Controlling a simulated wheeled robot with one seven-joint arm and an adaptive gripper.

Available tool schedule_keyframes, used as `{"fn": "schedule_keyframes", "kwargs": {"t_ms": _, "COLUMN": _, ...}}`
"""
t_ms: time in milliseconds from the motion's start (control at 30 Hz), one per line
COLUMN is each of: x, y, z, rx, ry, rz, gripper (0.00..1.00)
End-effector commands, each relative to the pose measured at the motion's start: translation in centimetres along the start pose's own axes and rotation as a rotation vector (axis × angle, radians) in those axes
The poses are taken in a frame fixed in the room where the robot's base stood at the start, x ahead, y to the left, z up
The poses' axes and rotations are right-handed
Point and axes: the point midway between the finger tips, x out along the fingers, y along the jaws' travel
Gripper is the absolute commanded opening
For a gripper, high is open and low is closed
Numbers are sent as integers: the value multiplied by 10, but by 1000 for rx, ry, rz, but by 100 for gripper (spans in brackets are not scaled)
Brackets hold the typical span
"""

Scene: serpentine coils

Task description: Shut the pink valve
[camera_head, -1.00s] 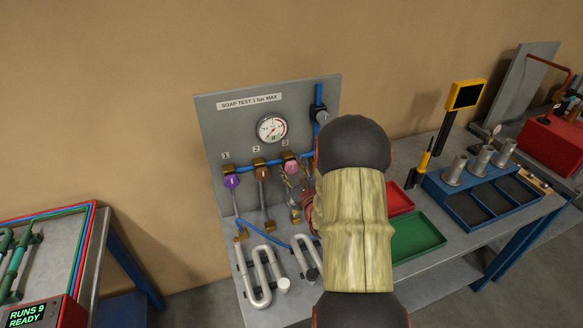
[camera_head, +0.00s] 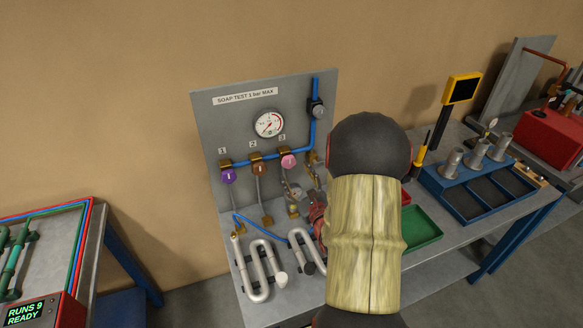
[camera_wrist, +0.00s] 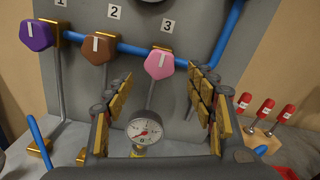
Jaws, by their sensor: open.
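The pink valve (camera_head: 289,160) is a faceted knob under label 3 on the grey panel, at the right end of the row on the blue pipe. In the wrist view the pink valve (camera_wrist: 159,66) is above and beyond my fingers, with a pale mark running roughly up and down its face. My gripper (camera_wrist: 160,108) is open, its gold-padded fingers spread left and right, with nothing held. In the head view my forearm partly hides the gripper, which is below and right of the pink valve. No finger appears to touch the knob.
A purple valve (camera_wrist: 36,34) and a brown valve (camera_wrist: 97,48) sit left of the pink one. A small gauge (camera_wrist: 145,131) shows between my fingers, low down. A green tray (camera_head: 422,228) lies to the right.

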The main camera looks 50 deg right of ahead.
Motion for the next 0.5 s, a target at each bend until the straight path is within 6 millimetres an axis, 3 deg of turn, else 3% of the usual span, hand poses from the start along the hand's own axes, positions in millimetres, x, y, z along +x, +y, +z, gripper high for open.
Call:
{"fn": "schedule_keyframes", "kwargs": {"t_ms": 200, "x": -30, "y": 0, "z": 0, "rx": 1, "ry": 1, "rz": 0, "gripper": 56}}
{"fn": "schedule_keyframes", "kwargs": {"t_ms": 500, "x": -38, "y": 0, "z": 0, "rx": 1, "ry": 0, "rz": 0, "gripper": 56}}
